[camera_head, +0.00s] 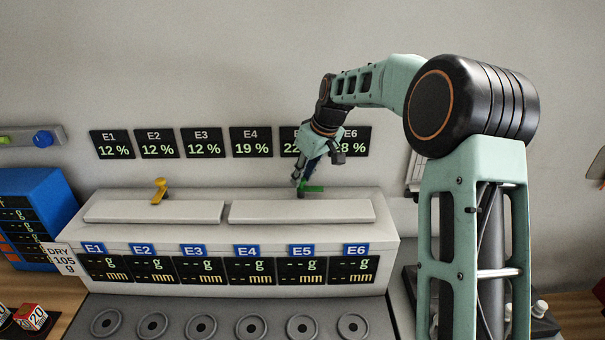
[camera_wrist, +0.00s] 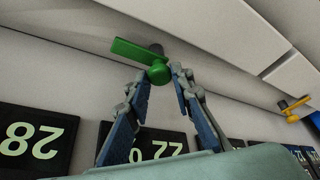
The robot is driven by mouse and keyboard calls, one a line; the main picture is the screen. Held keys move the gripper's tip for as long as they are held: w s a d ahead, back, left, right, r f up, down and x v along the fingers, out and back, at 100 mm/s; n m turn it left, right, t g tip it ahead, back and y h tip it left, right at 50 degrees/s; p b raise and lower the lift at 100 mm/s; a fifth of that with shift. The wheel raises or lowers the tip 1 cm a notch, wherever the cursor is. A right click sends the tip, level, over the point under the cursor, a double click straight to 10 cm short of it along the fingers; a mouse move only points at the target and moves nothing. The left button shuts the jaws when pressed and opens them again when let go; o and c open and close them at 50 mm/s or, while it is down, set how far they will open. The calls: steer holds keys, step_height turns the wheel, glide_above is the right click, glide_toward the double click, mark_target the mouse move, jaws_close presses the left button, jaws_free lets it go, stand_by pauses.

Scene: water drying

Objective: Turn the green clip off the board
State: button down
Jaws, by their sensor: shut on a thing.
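The green clip (camera_head: 313,189) sits at the back edge of the right-hand white board (camera_head: 300,212) on top of the white console. In the wrist view, the green clip (camera_wrist: 127,51) has a flat bar pointing left and a round knob at its right end. My gripper (camera_head: 299,181) reaches down from behind the board. In the wrist view, my gripper (camera_wrist: 157,75) has its blue-grey fingers on either side of the round knob, shut on it. The bar sticks out past the fingers. The exact contact at the fingertips is small and hard to see.
A yellow clip (camera_head: 159,190) stands at the back of the left-hand board (camera_head: 154,212). Percent signs (camera_head: 250,142) hang on the wall close behind my gripper. Display panels (camera_head: 250,270) and round pads (camera_head: 252,327) line the console front. A blue box (camera_head: 38,190) stands at the left.

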steer(key=shift+n, duration=0.3)
steer(key=c, duration=1.7)
jaws_free()
steer(key=v, duration=1.2)
steer(key=shift+w+r, duration=0.1)
steer(key=shift+w, duration=0.05)
steer(key=shift+d, duration=0.1)
